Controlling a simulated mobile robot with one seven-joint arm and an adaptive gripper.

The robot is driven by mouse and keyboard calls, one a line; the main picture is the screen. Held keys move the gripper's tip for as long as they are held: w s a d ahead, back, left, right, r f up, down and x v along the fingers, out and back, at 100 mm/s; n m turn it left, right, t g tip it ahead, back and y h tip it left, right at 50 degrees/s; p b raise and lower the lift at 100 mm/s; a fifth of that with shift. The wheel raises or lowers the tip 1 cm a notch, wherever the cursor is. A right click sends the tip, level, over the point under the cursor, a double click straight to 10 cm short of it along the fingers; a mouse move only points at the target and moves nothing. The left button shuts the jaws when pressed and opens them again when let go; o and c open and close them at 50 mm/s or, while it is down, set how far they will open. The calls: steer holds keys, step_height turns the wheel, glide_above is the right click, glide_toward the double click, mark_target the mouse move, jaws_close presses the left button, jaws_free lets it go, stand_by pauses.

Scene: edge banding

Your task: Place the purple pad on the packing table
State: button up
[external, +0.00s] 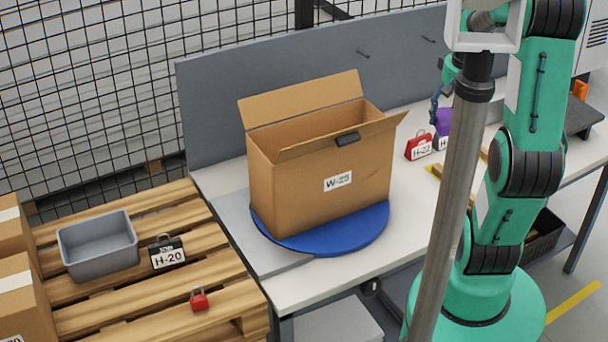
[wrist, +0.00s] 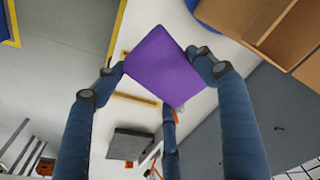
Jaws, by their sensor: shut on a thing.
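The purple pad (external: 444,120) shows as a small patch at the right in the external view, partly hidden behind my arm and a grey pole. In the wrist view the purple pad (wrist: 165,62) is a large flat tilted shape between the blue fingers. My gripper (wrist: 160,72) is shut on it, with fingertips at its opposite sides. The white packing table (external: 300,288) runs under the pad. The wrist view shows the table surface (wrist: 205,105) behind it. I cannot tell the exact height of the pad above the table.
An open carton W-25 (external: 320,190) stands on a blue turntable (external: 330,242). A red tagged padlock-like item (external: 418,146) sits beside the pad. A pallet at left holds a grey bin (external: 98,246), a black H-20 item (external: 167,252) and a red one (external: 199,300).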

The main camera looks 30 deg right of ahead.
step_height(320, 180, down, 26)
steer(key=shift+f, duration=0.1)
stand_by(0.4)
steer(key=shift+f+b, duration=2.35)
steer(key=shift+f, duration=0.85)
steer(key=shift+f+b, duration=0.5)
steer(key=shift+f, duration=0.1)
steer(key=o, duration=1.1)
steer(key=shift+r, duration=0.2)
step_height(320, 180, up, 12)
steer(key=s, duration=0.1)
steer(key=shift+s+a+f, duration=0.25)
steer(key=shift+s+a, duration=0.05)
